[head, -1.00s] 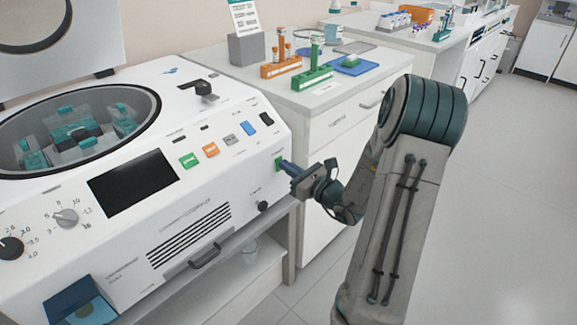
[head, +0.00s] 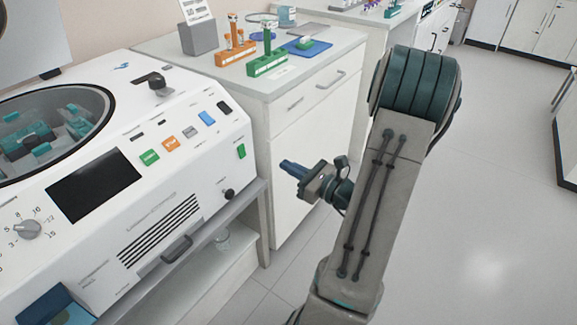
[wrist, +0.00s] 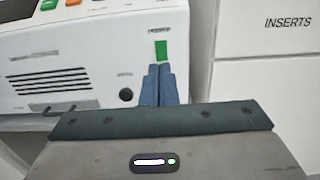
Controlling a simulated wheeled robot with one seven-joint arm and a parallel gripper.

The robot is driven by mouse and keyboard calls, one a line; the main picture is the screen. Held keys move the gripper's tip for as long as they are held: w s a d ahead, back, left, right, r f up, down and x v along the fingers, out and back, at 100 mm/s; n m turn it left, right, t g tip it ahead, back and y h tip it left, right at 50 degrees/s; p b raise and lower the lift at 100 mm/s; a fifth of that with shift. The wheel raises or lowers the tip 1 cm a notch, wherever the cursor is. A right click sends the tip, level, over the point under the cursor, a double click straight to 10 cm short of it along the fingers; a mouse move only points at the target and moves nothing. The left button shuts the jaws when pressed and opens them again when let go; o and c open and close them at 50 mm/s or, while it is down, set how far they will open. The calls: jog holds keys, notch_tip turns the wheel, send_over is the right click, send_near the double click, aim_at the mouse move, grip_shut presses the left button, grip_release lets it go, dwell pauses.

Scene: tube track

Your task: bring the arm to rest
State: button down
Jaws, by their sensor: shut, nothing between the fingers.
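My gripper (head: 291,168) is in front of the centrifuge's right end, with clear space between its blue fingertips and the machine. The fingers are shut with nothing between them, as the wrist view also shows (wrist: 159,72). The white centrifuge (head: 185,215) has its lid up and its bowl (head: 40,125) open, with teal holders inside. A green switch (head: 241,151) on its right end shows beyond my fingertips in the wrist view (wrist: 161,50).
A white cabinet (head: 300,135) stands behind my gripper. On its top are an orange rack (head: 236,54), a green rack (head: 267,63), a blue tray (head: 306,47) and a grey holder (head: 199,38). A shelf lies below the centrifuge. The floor at right is open.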

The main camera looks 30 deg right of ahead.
jog(key=s+a+r+n+g+y+p, duration=0.1)
jog(key=s+a+r+n+g+p, duration=0.2)
jog(key=a+r+n+g, duration=0.25)
jog(key=s+a+r+n+g+y+p, duration=0.25)
jog(key=a+n+g, duration=0.25)
jog(key=a+n, duration=0.3)
jog(key=s+a+r+n+g+p, duration=0.3)
jog(key=a+n+g+p, duration=0.15)
jog(key=a, duration=0.35)
jog(key=s+d+r+n+h+p, duration=0.1)
jog(key=s+r+n+h+p, duration=0.1)
jog(key=r+n+h, duration=0.3)
jog(key=s+r+n+h+p, duration=0.3)
jog(key=r+n+h+p, duration=0.2)
jog(key=r+n, duration=0.2)
jog(key=shift+s+d+r+n+t, duration=0.15)
jog(key=shift+d+r+n+t, duration=0.2)
jog(key=shift+n, duration=0.45)
